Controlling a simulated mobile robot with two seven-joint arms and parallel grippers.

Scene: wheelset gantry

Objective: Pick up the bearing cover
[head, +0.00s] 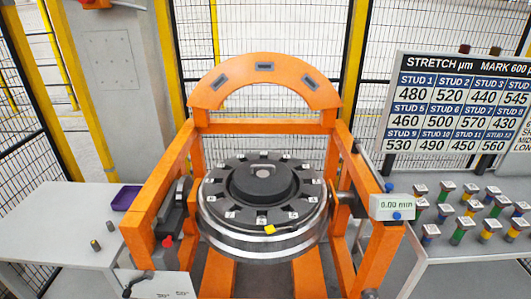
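The ring lies on a shiny metal wheel (262,245) held within an orange gantry (340,150). A small yellow piece (269,229) sits at the ring's front edge. Neither of my grippers is in view, and nothing touches the cover.
An orange arch (265,80) stands behind the wheel. A gauge reading 0.00 mm (397,206) is on the right post. The left table (50,220) holds a purple tray (126,198) and small dark pegs. The right table (450,247) holds several coloured studs beneath a stretch board (450,105).

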